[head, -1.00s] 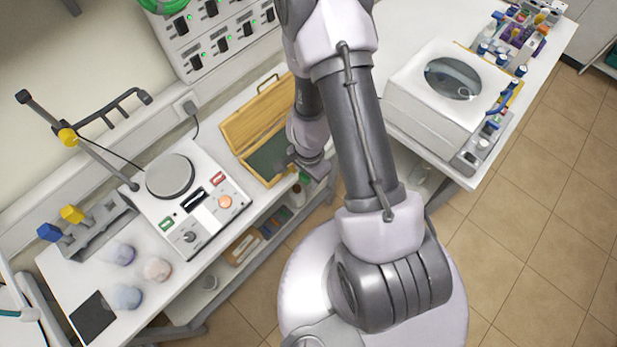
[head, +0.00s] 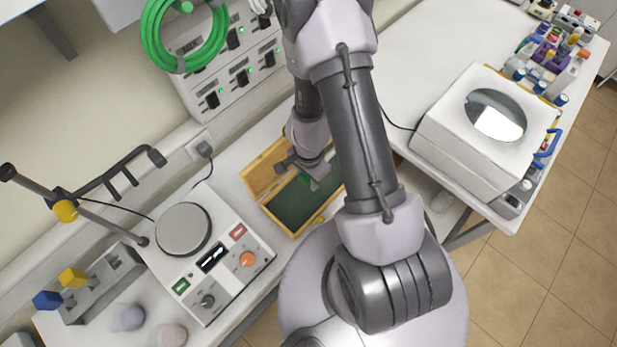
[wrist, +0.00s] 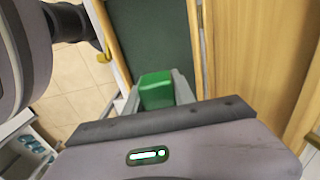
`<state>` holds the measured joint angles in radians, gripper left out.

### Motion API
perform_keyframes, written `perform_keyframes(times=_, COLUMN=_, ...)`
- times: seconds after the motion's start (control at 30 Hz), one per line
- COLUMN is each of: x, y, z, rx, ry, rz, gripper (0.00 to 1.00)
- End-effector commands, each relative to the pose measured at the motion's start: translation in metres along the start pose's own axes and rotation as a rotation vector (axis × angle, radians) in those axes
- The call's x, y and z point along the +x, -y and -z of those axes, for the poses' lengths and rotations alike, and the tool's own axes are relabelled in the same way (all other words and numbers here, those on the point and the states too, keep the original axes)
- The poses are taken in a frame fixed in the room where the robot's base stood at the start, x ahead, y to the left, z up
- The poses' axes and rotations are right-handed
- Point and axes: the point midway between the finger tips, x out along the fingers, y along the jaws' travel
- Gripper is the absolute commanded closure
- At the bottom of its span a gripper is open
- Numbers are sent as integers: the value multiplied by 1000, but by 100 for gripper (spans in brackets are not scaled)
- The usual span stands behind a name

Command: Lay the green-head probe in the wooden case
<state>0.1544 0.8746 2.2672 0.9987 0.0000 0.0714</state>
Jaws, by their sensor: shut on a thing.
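The wooden case (head: 300,233) lies open on the bench, with a dark green lining and its lid (head: 264,166) raised at the back. It also shows in the wrist view, with lining (wrist: 150,35) and wood (wrist: 245,50). My gripper (head: 311,176) is over the case's interior, near the lid side. In the wrist view my gripper (wrist: 157,92) is shut on the green-head probe (wrist: 156,88), whose green head sits between the fingers. A bit of green head (head: 304,180) shows in the head view. The probe's shaft is hidden, and I cannot tell whether it touches the lining.
A hotplate-like device (head: 213,262) stands left of the case. A rack (head: 105,280) with blue (head: 47,300) and yellow (head: 73,278) heads is farther left. A control panel (head: 232,62) with a green hose stands behind. A white machine (head: 480,130) is at right.

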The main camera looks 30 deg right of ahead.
Motion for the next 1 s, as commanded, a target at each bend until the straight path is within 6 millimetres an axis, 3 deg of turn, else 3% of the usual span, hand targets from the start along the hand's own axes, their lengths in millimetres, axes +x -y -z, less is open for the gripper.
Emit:
perform_keyframes(times=0.03, x=11, y=0, z=0, rx=0, ry=0, rz=0, gripper=100)
perform_keyframes(times=0.43, x=55, y=0, z=0, rx=0, ry=0, rz=0, gripper=100)
perform_keyframes(times=0.83, x=63, y=-1, z=-1, rx=-1, ry=1, rz=-2, gripper=100)
perform_keyframes(times=0.87, x=63, y=-1, z=-1, rx=-1, ry=2, rz=-3, gripper=64)
perform_keyframes(times=0.97, x=64, y=-2, z=-1, rx=0, ry=2, rz=-4, gripper=44)
perform_keyframes(times=1.0, x=64, y=-2, z=-1, rx=0, ry=3, rz=-4, gripper=44)
